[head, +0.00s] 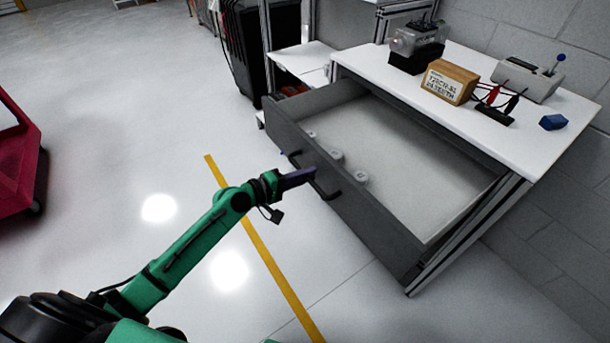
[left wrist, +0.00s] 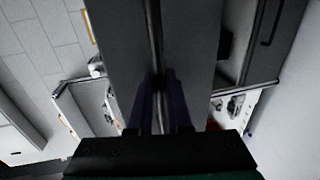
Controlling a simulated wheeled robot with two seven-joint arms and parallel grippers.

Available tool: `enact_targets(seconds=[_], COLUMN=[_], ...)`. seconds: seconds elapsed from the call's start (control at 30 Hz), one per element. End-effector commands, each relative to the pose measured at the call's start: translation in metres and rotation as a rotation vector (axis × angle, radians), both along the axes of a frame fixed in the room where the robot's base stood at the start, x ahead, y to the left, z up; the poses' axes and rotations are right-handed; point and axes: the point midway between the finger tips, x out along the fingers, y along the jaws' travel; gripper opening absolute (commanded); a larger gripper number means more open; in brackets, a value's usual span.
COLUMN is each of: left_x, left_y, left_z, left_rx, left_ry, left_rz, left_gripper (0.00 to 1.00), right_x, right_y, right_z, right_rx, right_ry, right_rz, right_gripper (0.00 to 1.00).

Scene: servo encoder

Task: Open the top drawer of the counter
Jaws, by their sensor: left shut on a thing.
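The counter (head: 545,165) has a white top, and its top drawer (head: 385,215) is pulled out, with its pale inside showing. The dark drawer front (head: 360,215) carries a black curved handle (head: 325,191). My left gripper (head: 308,175) reaches in from the left and is shut on the handle. In the left wrist view the two fingers (left wrist: 160,105) close on the dark handle bar (left wrist: 155,40) in front of the grey drawer front (left wrist: 195,45). My right gripper is not in view.
Small pale round pieces (head: 361,178) lie inside the drawer. A red cart (head: 15,165) stands at far left. The floor left of the drawer is clear.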

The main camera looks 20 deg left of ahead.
Motion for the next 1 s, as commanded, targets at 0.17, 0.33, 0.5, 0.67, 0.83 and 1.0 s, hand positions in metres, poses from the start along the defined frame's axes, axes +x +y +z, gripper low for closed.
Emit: enact_targets(seconds=[0.17, 0.33, 0.5, 0.67, 0.83, 1.0], left_x=[-0.001, 0.0, 0.0, -0.001, -0.012, -0.041], left_y=[-0.001, -0.001, 0.0, 0.0, 0.011, 0.034], left_z=[-0.001, -0.001, 0.0, 0.0, 0.001, 0.005], left_rx=[0.0, 0.0, 0.0, 0.0, 0.002, 0.005], left_ry=[0.002, 0.002, 0.0, 0.0, 0.001, 0.004], left_rz=[-0.002, -0.002, -0.001, 0.0, 0.002, 0.0], left_gripper=[0.0, 0.44, 0.47, 0.47, 0.47, 0.47], right_x=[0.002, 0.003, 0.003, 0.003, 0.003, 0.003], right_y=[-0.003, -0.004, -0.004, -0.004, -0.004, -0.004], right_z=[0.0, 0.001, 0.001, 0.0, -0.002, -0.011], right_rx=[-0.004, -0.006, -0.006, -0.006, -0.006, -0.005], right_ry=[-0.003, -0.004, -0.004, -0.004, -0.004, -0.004], right_rz=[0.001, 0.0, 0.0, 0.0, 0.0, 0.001], right_gripper=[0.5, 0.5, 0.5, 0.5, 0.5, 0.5])
